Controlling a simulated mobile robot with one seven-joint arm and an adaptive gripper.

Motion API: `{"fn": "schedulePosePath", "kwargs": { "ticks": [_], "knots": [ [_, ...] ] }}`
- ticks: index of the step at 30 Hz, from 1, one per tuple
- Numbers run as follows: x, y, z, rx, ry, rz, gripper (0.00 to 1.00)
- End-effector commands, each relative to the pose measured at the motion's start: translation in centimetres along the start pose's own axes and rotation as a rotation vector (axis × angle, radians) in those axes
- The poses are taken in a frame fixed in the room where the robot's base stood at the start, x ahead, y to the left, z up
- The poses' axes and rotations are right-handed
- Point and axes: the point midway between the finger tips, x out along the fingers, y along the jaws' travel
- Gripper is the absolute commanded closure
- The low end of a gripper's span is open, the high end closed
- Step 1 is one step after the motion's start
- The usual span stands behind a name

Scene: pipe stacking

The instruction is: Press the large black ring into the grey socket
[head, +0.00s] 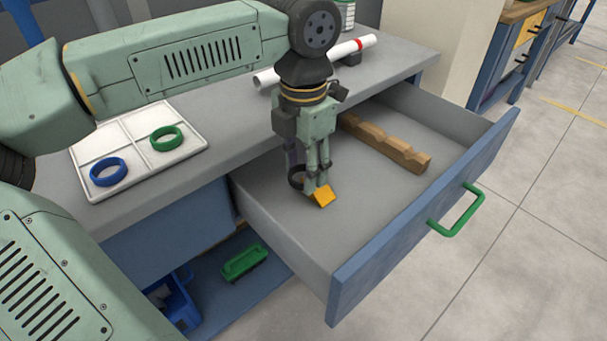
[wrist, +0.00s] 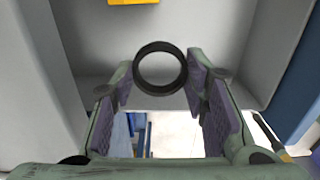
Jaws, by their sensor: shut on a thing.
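The black ring (wrist: 160,88) is between the purple pads of my gripper (wrist: 160,82) in the wrist view, with its open hole facing the camera. In the head view the ring (head: 296,178) shows at the left side of my gripper (head: 312,185), partly hidden by the fingers. My gripper is shut on the ring and points down over the open drawer. I cannot pick out the grey socket in either view.
On the bench, a white tray (head: 120,132) carries a blue ring (head: 108,172) and a green ring (head: 166,139). A white pipe (head: 335,52) lies behind my gripper.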

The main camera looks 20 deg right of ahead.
Motion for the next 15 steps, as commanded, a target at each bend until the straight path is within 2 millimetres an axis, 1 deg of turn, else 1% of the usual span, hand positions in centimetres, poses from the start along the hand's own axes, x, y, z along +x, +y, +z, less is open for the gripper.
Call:
{"fn": "schedulePosePath", "kwargs": {
  "ticks": [1,12,15],
  "knots": [
    [-1.1,0.0,0.0,0.0,0.0,0.0,0.73],
    [-5.6,0.0,0.0,0.0,-0.001,0.0,0.73],
    [-6.5,0.0,0.0,-0.001,-0.001,0.0,0.73]
  ]
}}
